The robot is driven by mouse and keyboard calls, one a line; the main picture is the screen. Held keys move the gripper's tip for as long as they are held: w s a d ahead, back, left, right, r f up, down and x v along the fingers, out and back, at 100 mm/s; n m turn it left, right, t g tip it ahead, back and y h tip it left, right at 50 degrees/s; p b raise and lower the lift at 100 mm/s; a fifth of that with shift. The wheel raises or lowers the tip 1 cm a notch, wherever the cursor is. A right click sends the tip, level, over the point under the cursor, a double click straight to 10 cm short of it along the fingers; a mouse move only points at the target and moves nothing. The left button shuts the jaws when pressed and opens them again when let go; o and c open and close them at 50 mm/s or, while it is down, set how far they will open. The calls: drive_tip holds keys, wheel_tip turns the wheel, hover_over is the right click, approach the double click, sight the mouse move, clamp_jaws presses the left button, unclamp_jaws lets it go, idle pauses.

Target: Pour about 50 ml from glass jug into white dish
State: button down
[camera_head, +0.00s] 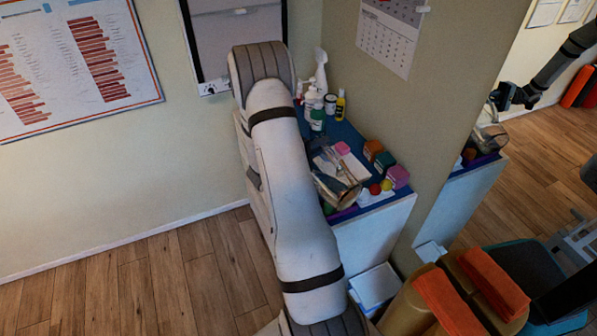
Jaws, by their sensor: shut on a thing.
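A clear glass jug (337,189) shows tilted over the front part of the blue-topped cabinet (348,131), partly behind my white arm. My gripper is hidden behind the arm in the direct view. What looks like its dark reflection (514,96) shows in the mirror at right, above a reflected glass vessel. It is shut on the jug, though the contact is not clear. I cannot make out the white dish for certain; a flat white thing (372,196) lies beside the jug. The liquid level and any stream are too small to tell.
Bottles (318,122) crowd the back of the cabinet top. Small coloured boxes (398,176) and balls (387,184) lie right of the jug. A white bin (375,285) and orange towels (448,302) are at lower right. Wooden floor at left is clear.

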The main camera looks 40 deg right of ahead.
sight(332, 156)
drive_tip(key=s+r+m, duration=0.1)
drive_tip(key=s+r+b, duration=0.1)
drive_tip(key=s, duration=0.1)
drive_tip(key=s+m, duration=0.1)
drive_tip(key=s, duration=0.1)
drive_tip(key=shift+r+m+b, duration=0.3)
drive_tip(key=shift+r+b, duration=0.1)
drive_tip(key=shift+s+a+r+m, duration=0.1)
drive_tip(key=shift+s+r+m, duration=0.5)
drive_tip(key=shift+s+m, duration=0.3)
idle(0.8)
